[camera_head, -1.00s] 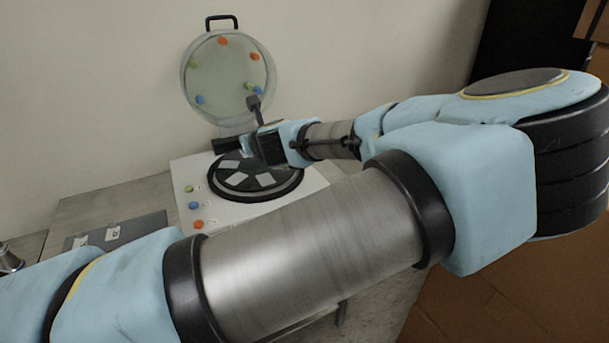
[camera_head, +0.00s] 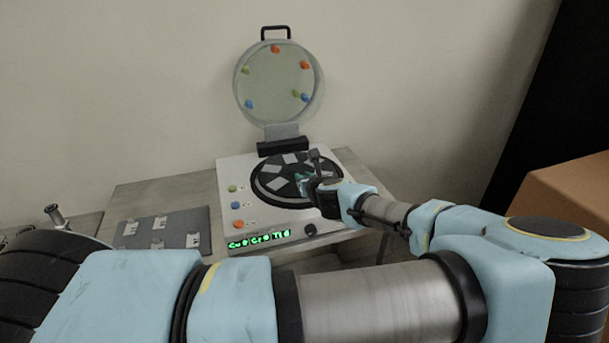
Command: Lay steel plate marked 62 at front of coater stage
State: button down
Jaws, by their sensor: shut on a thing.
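The coater (camera_head: 232,170) is a white box on the table with its round glass lid (camera_head: 279,88) standing open at the back. Its black round stage (camera_head: 265,192) carries several grey plates (camera_head: 270,170). My gripper (camera_head: 304,184) is over the right part of the stage, pointing left and down. It is shut on a small plate whose shape is mostly hidden by the fingers. I cannot read any number on it, nor tell whether it touches the stage.
A dark grey tray (camera_head: 185,222) with several small marked plates (camera_head: 160,222) lies left of the coater. Coloured buttons (camera_head: 236,205) and a green lit display (camera_head: 259,240) are on the coater's front. A cardboard box (camera_head: 570,190) stands at right.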

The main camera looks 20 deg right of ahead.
jog(key=shift+f, duration=0.1)
jog(key=c, duration=1.2)
grip_release()
jog(key=shift+f, duration=0.1)
jog(key=shift+c, duration=0.2)
jog(key=o, duration=0.5)
jog(key=shift+c, duration=0.2)
